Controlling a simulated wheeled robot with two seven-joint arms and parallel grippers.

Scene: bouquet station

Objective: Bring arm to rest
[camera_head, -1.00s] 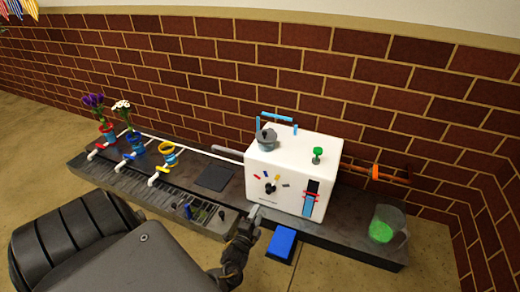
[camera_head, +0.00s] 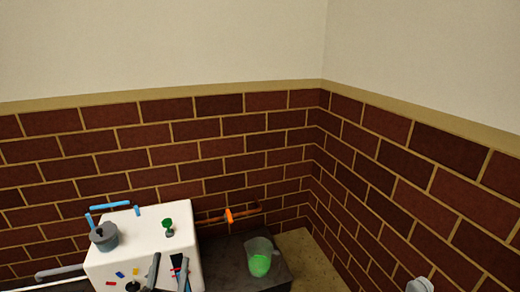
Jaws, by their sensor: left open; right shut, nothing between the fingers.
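My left gripper (camera_head: 166,269) shows at the lower left as two dark fingers, spread apart, in front of the white box (camera_head: 143,238). Nothing shows between them except the box's front. The fingers partly cover the box's marked front face; whether they touch it I cannot tell. My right gripper (camera_head: 420,285) shows only as a small pale grey tip at the bottom edge, right of centre, with nothing seen in it. The rest of both arms is out of view.
A grey pot (camera_head: 104,237) and a green knob (camera_head: 168,228) are on the box. An orange valve (camera_head: 229,216) sits on a pipe by the wall. A clear jug (camera_head: 262,256) with green contents stands on the dark bench (camera_head: 222,265). Brick walls meet behind.

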